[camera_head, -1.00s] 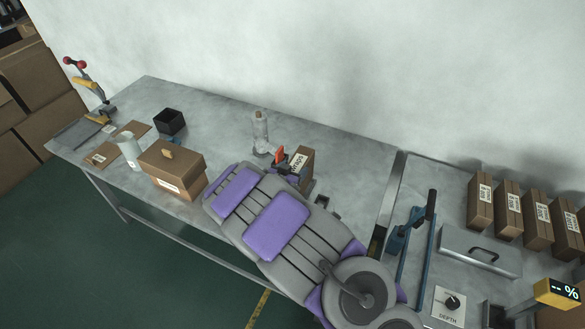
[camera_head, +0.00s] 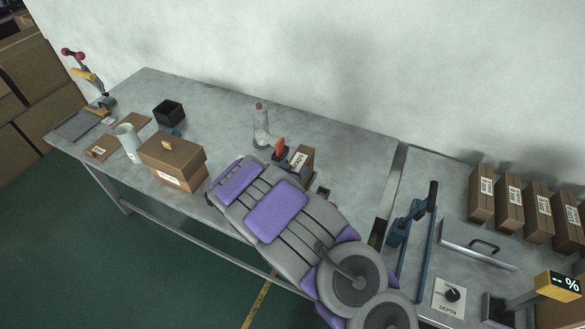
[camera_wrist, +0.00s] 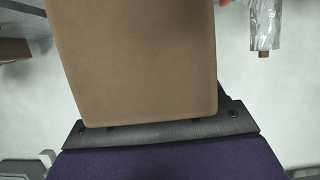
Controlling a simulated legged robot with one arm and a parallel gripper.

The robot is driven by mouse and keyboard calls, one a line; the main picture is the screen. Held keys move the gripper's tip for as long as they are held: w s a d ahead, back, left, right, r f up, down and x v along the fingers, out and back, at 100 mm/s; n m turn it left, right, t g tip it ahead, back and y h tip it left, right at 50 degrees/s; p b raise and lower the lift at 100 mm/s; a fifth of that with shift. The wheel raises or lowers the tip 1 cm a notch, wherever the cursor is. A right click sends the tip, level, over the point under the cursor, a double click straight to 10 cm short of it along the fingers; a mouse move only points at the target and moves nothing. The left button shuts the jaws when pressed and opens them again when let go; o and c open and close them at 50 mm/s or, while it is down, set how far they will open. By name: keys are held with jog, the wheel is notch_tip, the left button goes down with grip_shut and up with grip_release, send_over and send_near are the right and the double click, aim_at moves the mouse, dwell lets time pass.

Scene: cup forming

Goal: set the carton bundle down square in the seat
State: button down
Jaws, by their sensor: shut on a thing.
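In the wrist view, a plain brown carton face (camera_wrist: 140,60) fills the upper middle, against the dark edge of my gripper (camera_wrist: 165,134). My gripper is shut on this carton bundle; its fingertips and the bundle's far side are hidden. In the head view, the carton bundle (camera_head: 305,158) shows beyond my arm with a white label, near the table's middle. My arm hides its lower part and most of my gripper. I cannot tell which fixture is the seat, or whether the bundle touches the table.
An orange-topped tool (camera_head: 281,147) and a clear bottle (camera_head: 261,128) stand close left of the bundle. A blue lever fixture (camera_head: 405,225) and several labelled cartons (camera_head: 508,202) are right.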

jog(key=shift+c, duration=0.2)
grip_release()
jog(key=p+v, duration=0.1)
jog(key=v, duration=1.6)
jog(key=shift+p, duration=0.35)
jog(key=shift+a, duration=0.15)
